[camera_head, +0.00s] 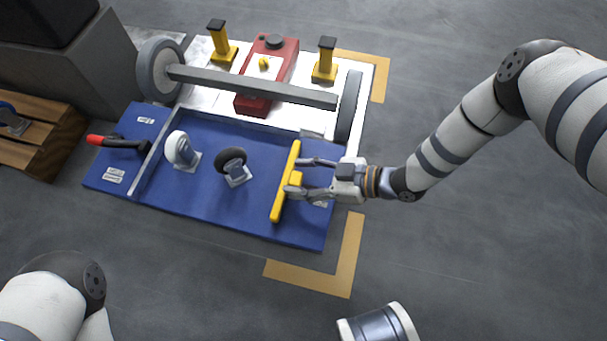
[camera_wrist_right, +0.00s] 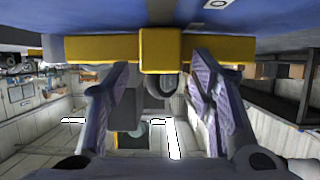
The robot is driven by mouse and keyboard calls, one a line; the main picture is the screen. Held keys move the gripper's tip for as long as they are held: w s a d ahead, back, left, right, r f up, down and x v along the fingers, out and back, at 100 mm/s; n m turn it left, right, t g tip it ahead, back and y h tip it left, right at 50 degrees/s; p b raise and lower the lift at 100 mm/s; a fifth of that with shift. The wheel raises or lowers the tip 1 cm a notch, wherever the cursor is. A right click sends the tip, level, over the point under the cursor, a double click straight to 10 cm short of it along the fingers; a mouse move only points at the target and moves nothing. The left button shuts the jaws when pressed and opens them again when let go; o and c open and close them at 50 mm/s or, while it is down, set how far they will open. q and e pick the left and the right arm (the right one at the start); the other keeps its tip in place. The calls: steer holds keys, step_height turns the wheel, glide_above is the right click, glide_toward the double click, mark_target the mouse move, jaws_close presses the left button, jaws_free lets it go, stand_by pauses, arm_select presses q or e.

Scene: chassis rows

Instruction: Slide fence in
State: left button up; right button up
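The fence is a yellow bar (camera_head: 285,182) with a small block at its middle, on the blue panel (camera_head: 222,207) near its right end. In the right wrist view the fence (camera_wrist_right: 90,48) runs across the top, with its block (camera_wrist_right: 160,50) between my fingertips. My right gripper (camera_head: 297,176) comes from the right; its fingers are spread either side of the block. In the wrist view the right gripper (camera_wrist_right: 161,70) is open, with gaps showing beside the block. My left gripper is out of view.
A white caster (camera_head: 180,148), a dark caster (camera_head: 231,161) and a red-handled tool (camera_head: 118,142) are on the blue panel. Behind are an axle with grey wheels (camera_head: 255,88), a red box (camera_head: 280,62) and yellow posts (camera_head: 325,62). A wooden pallet (camera_head: 35,133) is far left.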

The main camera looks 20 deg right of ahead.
steer(key=shift+d, duration=0.1)
steer(key=v, duration=1.2)
